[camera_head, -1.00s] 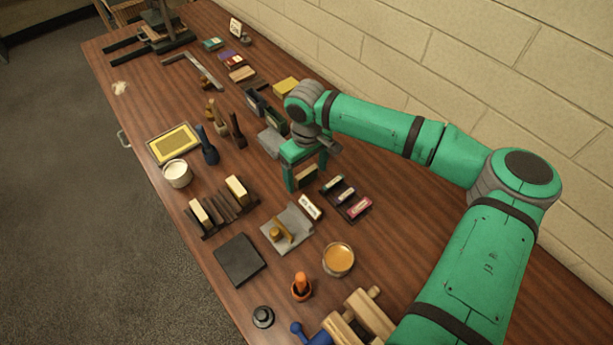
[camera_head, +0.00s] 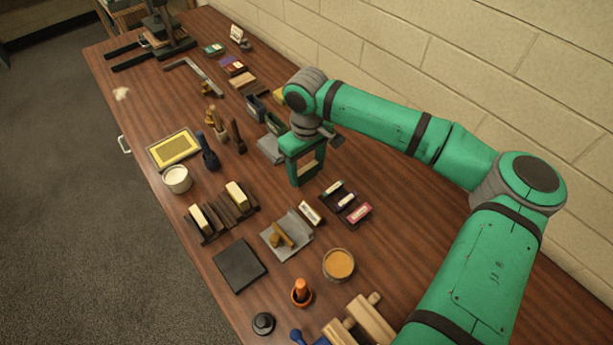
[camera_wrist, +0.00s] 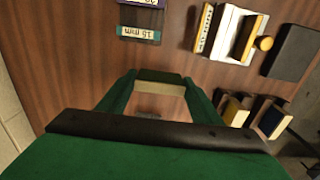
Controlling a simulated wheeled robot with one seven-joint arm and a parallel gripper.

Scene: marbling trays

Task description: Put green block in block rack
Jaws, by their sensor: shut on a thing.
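My gripper (camera_head: 306,170) is shut on the green block (camera_wrist: 158,77), held crosswise between the fingertips. In the wrist view the block shows a dark green face and a pale cream side (camera_wrist: 158,89). In the head view only a pale part of it shows between the fingers. The block rack (camera_head: 222,214) is a dark slotted rack to the left of and nearer than my gripper. It holds two pale blocks, one near each end, with empty slots between. In the wrist view these blocks show yellow and dark blue faces, at the right.
Between gripper and rack lies mostly bare table. A grey plate (camera_head: 272,241) with a small brown piece and a white label card (camera_head: 311,213) stand nearby. Dark brush-like tools (camera_head: 209,153) stand to the left.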

